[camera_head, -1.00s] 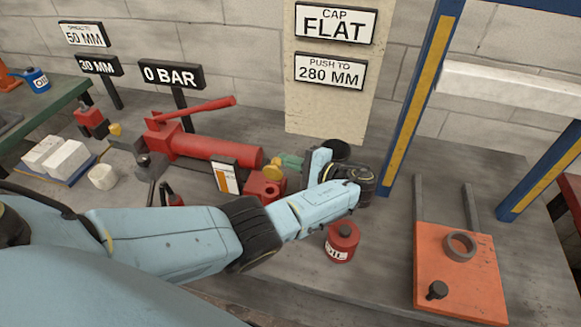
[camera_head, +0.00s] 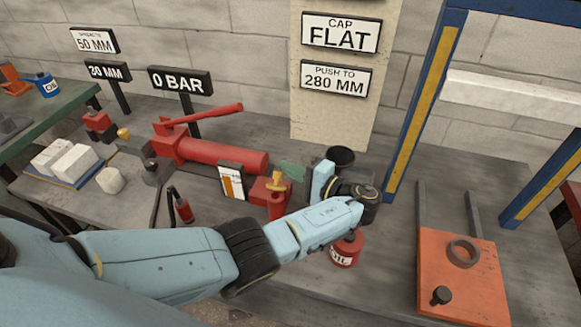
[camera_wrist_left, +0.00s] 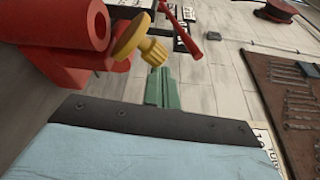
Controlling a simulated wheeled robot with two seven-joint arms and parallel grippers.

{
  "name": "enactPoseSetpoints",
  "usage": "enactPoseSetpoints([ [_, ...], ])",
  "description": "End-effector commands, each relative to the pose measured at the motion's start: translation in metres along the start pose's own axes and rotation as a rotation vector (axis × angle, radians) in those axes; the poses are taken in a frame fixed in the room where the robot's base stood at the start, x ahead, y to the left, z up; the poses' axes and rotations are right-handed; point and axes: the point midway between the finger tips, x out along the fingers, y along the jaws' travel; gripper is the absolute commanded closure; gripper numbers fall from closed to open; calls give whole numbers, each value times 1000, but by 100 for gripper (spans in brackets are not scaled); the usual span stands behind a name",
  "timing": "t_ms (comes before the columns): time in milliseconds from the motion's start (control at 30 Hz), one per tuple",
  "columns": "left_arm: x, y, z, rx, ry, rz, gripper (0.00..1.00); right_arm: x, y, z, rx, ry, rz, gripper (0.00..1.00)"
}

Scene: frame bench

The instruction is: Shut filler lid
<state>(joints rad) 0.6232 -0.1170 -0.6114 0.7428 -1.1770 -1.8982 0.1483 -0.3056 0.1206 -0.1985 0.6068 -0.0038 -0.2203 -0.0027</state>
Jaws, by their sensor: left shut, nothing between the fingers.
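The yellow filler lid (camera_head: 275,180) is by the small red block (camera_head: 268,199) at the right end of the red pump cylinder (camera_head: 222,157). In the left wrist view the lid (camera_wrist_left: 138,42) is a tilted yellow disc with a ribbed knob, beside the hollow red cylinder end (camera_wrist_left: 82,25). My left gripper (camera_head: 292,170) has green fingers, shut and empty, just right of the lid. In the left wrist view the fingers (camera_wrist_left: 162,88) end close to the ribbed knob; I cannot tell if they touch. My right gripper is not in view.
A red oil can (camera_head: 346,251) stands partly behind my left forearm. A white card with an orange bar (camera_head: 232,181) stands left of the block. An orange plate (camera_head: 462,275) lies at right, by the blue frame post (camera_head: 425,95).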

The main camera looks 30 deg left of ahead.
Motion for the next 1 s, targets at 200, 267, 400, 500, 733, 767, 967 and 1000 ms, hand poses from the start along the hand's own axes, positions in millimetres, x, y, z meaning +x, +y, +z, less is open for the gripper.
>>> enactPoseSetpoints([
  [200,0,0,1,0,-1,0,100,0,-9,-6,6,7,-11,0],
  [267,0,0,1,0,-1,0,100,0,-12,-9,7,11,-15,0],
  [400,0,0,1,0,-1,0,100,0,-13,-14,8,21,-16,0],
  [500,0,0,1,1,-1,0,100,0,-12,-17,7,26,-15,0],
  [733,-13,1,0,0,1,1,100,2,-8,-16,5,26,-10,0],
  [767,-18,1,0,0,1,1,100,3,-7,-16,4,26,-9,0],
  [967,-52,1,0,0,2,2,100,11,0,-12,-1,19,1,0],
  [1000,-58,2,0,0,2,2,100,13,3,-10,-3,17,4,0],
])
